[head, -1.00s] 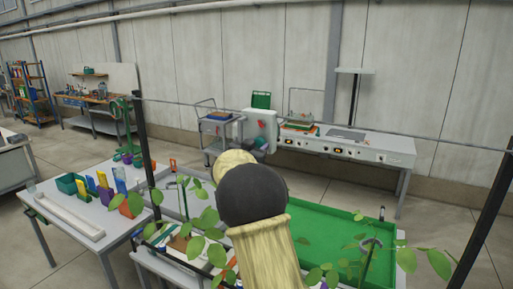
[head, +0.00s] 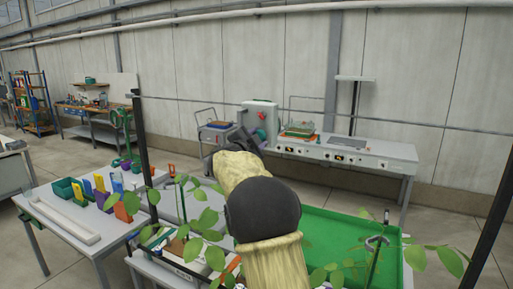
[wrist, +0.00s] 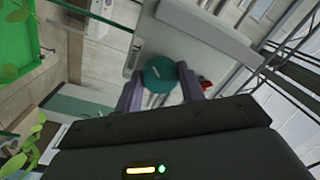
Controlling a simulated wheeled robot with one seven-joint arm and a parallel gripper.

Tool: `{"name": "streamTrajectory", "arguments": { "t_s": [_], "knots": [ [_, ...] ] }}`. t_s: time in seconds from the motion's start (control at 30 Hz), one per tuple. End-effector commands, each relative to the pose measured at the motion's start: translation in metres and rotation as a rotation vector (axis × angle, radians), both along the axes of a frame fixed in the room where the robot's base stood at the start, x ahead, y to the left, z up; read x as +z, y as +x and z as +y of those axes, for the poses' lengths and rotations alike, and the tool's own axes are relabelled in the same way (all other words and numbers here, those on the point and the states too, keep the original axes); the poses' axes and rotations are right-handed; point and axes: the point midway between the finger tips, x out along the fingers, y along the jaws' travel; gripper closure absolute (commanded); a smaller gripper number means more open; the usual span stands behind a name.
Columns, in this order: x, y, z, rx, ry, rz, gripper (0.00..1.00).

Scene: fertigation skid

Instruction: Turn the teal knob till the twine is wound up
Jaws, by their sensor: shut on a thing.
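The teal knob (wrist: 159,74) sits on the face of a pale grey box (wrist: 195,35) in the wrist view. My gripper (wrist: 161,84) has one purple-grey finger on each side of the knob and is shut on it. A white mark shows on the knob's face. In the head view the box (head: 262,115) stands beyond my arm, with the knob (head: 261,134) low on its front beside my dark gripper (head: 252,138). I cannot make out the twine in either view.
A red part (wrist: 206,84) is close to the right finger, on the box side. A white bench (head: 375,150) stands right of the box and a cart (head: 215,130) left of it. A green tray (head: 340,235) and leafy plants (head: 205,218) lie below my arm.

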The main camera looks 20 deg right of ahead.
Motion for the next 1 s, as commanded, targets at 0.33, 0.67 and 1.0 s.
{"name": "streamTrajectory", "arguments": {
  "t_s": [0.33,0.67,1.0],
  "knots": [
    [-0.0049,0.0004,0.0002,-0.001,0.203,-0.26,0.84],
    [-0.0038,0.0007,0.0001,-0.002,0.36,-0.459,0.84],
    [-0.0022,0.0011,0.0007,-0.002,0.425,-0.543,0.84]
  ]
}}
